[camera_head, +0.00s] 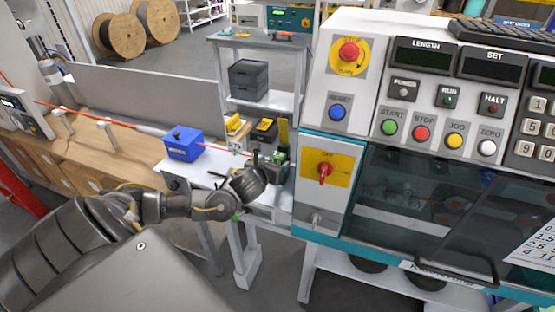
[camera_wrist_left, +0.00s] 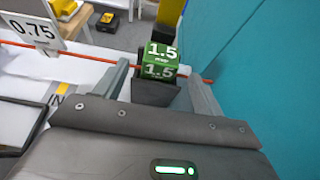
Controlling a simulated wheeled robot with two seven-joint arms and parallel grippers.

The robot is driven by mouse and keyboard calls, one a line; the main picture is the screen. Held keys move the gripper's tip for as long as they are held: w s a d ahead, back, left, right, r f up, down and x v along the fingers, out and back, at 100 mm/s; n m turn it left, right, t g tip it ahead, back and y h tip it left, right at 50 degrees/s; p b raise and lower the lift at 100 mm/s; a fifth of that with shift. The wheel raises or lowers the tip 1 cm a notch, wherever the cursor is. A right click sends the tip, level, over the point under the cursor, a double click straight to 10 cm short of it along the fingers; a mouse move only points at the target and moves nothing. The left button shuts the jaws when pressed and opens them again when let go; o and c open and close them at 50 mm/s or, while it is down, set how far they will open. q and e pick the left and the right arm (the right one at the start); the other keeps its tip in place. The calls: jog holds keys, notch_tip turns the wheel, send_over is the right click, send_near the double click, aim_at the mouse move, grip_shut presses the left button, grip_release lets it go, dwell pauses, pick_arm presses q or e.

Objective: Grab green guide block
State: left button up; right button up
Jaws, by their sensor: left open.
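The green guide block (camera_wrist_left: 161,50) is marked 1.5 and sits on a dark mount in the left wrist view, with an orange-red cable passing at its lower part. In the head view the green guide block (camera_head: 280,156) is small, at the machine's left side. My left gripper (camera_wrist_left: 163,82) is open, its two fingers on either side of the block's lower part; I cannot tell whether they touch it. In the head view my left gripper (camera_head: 262,170) is right beside the block and its fingers are mostly hidden. My right gripper is not in view.
The teal machine wall (camera_wrist_left: 250,70) is close on the right. A blue box (camera_head: 183,144) sits along the cable. The control panel (camera_head: 440,90) fills the right side.

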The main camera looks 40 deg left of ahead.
aim_at(276, 160)
pick_arm(q)
jog(key=p+x, duration=0.1)
jog(key=x, duration=0.2)
jog(key=shift+w+a+r, duration=0.1)
jog(key=shift+w, duration=0.15)
jog(key=shift+w+a+p, duration=0.1)
jog(key=shift+w+p, duration=0.15)
jog(key=shift+p, duration=0.05)
jog(key=shift+f, duration=0.25)
jog(key=c, duration=1.1)
jog(key=shift+r, duration=0.1)
